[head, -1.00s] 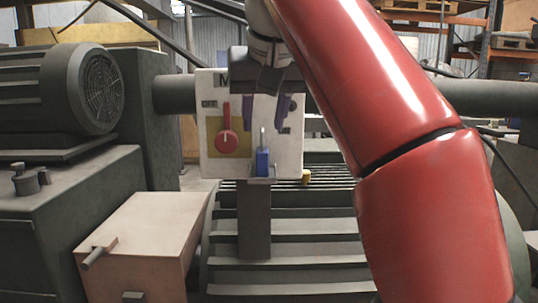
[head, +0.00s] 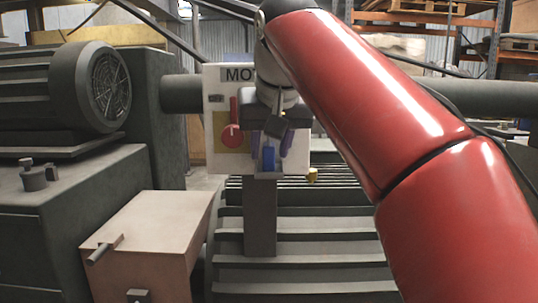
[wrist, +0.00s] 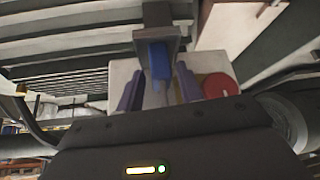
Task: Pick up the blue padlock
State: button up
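The blue padlock (head: 268,159) stands upright on a small grey shelf (head: 265,176) in front of a pale panel. In the wrist view the padlock (wrist: 160,60) shows near the top, with its thin shackle pointing toward my gripper. My gripper (head: 271,147) is open, its two purple fingers pointing down, one on each side of the padlock's upper part. In the wrist view the fingertips (wrist: 160,70) are level with part of the blue body, with gaps visible on both sides. My wrist hides part of the panel.
The panel (head: 214,152) has a red rotary handle (head: 232,135) just left of my fingers. A grey post (head: 260,225) carries the shelf. A small yellow item (head: 312,175) sits to the right. A pale box (head: 150,235) and a large motor (head: 90,88) stand left.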

grip_shut()
